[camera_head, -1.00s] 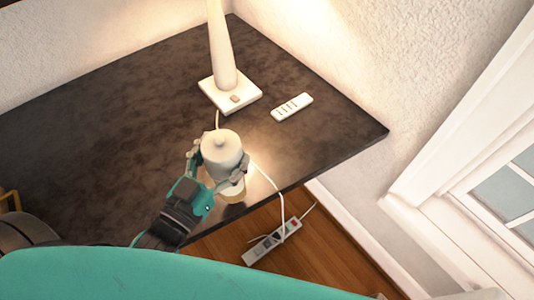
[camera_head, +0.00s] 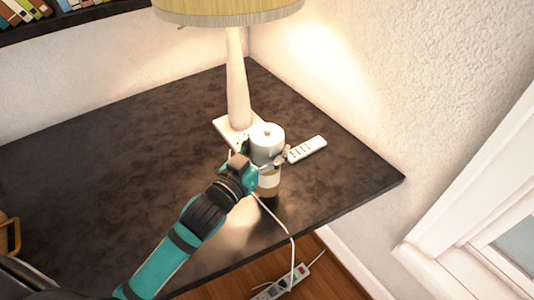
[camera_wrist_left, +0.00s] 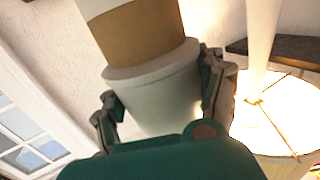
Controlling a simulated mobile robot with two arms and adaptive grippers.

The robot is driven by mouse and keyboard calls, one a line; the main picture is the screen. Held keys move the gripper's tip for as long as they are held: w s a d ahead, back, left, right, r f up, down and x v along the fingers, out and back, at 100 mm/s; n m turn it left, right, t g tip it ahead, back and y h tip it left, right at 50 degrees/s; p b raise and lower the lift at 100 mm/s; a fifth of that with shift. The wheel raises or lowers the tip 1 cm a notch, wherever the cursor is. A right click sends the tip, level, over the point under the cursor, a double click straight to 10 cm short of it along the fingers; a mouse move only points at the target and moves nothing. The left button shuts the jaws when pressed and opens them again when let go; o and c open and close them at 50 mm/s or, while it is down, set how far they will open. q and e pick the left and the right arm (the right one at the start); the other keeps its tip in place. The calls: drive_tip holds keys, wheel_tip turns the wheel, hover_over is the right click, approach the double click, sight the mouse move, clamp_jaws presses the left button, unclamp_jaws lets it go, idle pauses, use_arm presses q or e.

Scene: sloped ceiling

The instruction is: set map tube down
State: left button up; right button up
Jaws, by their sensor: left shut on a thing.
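The map tube (camera_head: 268,145) has a white top with a small knob and a tan-brown lower part with a pale band. It is upright over the dark desk (camera_head: 110,165), near its front right edge. My left gripper (camera_head: 265,156) is shut around its white upper part, one finger on each side. In the left wrist view, the map tube (camera_wrist_left: 150,40) sits between the fingers of my left gripper (camera_wrist_left: 160,88). I cannot tell whether its bottom touches the desk. My right gripper is not in view.
A lamp (camera_head: 237,85) with a yellowish shade stands just behind the tube. A white remote (camera_head: 307,149) lies to the tube's right. A white cable (camera_head: 278,220) runs over the desk edge to a power strip (camera_head: 288,284). The desk's left side is clear.

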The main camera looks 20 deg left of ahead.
use_arm(q)
wheel_tip(320, 180, down, 3)
drive_tip(key=shift+f, duration=0.45)
drive_tip(key=o, duration=1.5)
drive_tip(key=shift+o, duration=0.2)
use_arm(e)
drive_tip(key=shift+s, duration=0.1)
use_arm(q)
drive_tip(key=shift+r, duration=0.15)
drive_tip(key=b+v, duration=0.2)
drive_tip(key=v, duration=1)
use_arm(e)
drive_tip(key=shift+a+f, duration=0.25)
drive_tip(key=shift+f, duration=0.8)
